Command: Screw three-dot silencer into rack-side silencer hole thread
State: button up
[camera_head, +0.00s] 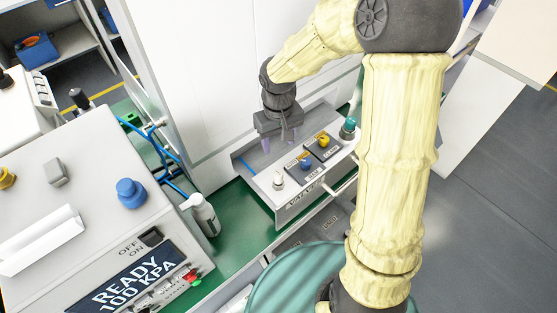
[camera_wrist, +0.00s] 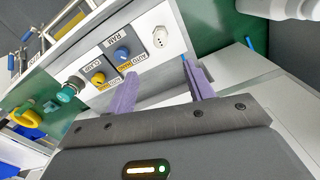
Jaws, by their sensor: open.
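My gripper (camera_head: 278,142) has purple fingers and is open, with nothing visible between them. It hangs over the rear of a small grey control box; the fingers also show in the wrist view (camera_wrist: 160,82). A small white piece (camera_head: 278,181) stands at the near-left end of the box's panel, below the gripper in the head view. In the wrist view it shows a pale round part with a few dark marks (camera_wrist: 159,41). I cannot make out the rack-side silencer hole.
The control box (camera_head: 290,213) also carries a blue RAM knob (camera_head: 305,163), a yellow CLAMP knob (camera_head: 323,141) and a teal button (camera_head: 348,126). A large console (camera_head: 60,235) reads READY 100 KPA.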

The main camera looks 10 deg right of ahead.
aim_at(278, 173)
notch_tip(278, 173, down, 16)
jog(key=shift+f+b, duration=0.2)
jog(key=shift+b, duration=0.55)
jog(key=c, duration=1)
jog(key=shift+m+b, duration=0.3)
jog(key=shift+m, duration=0.6)
jog(key=shift+c, duration=0.2)
jog(key=shift+m, duration=0.8)
jog(key=shift+m+b, duration=0.35)
jog(key=shift+m, duration=0.55)
